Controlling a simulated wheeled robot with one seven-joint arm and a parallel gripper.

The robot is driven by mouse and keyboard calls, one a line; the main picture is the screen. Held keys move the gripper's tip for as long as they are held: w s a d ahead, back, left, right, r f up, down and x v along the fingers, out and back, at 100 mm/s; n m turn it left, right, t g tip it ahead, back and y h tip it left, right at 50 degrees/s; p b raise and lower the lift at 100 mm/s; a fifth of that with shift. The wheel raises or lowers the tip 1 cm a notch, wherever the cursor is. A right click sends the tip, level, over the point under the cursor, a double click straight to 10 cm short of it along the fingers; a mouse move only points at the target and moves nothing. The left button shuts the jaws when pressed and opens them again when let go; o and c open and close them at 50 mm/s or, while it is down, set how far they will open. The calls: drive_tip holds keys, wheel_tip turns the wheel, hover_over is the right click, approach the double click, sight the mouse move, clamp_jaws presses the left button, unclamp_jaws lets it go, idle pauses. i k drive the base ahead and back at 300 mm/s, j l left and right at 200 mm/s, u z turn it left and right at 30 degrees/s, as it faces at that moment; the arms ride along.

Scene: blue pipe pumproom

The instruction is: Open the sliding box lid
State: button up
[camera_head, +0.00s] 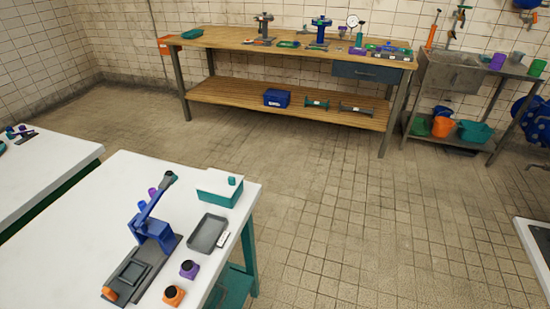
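A small teal box (222,199) stands on the white table (70,245), near its far right corner. A flat white lid (212,183) with a small teal knob (232,181) covers its top. The lid looks closed, but any narrow gap is too small to tell. The lid's white colour is close to that of the tabletop. My gripper is not in view.
A blue lever press (153,232) stands left of the box. A grey tray (208,233) lies just in front of it. Purple (189,269) and orange (173,295) containers stand nearer. A wooden workbench (225,40) is at the back. The tiled floor (330,210) right of the table is clear.

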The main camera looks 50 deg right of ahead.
sight(219, 183)
drive_tip(key=z, duration=0.3)
drive_tip(key=i+l, duration=0.1)
drive_tip(key=l, duration=0.35)
drive_tip(key=i+l, duration=0.1)
drive_tip(key=l, duration=0.3)
drive_tip(key=i+l, duration=0.1)
drive_tip(key=l, duration=0.35)
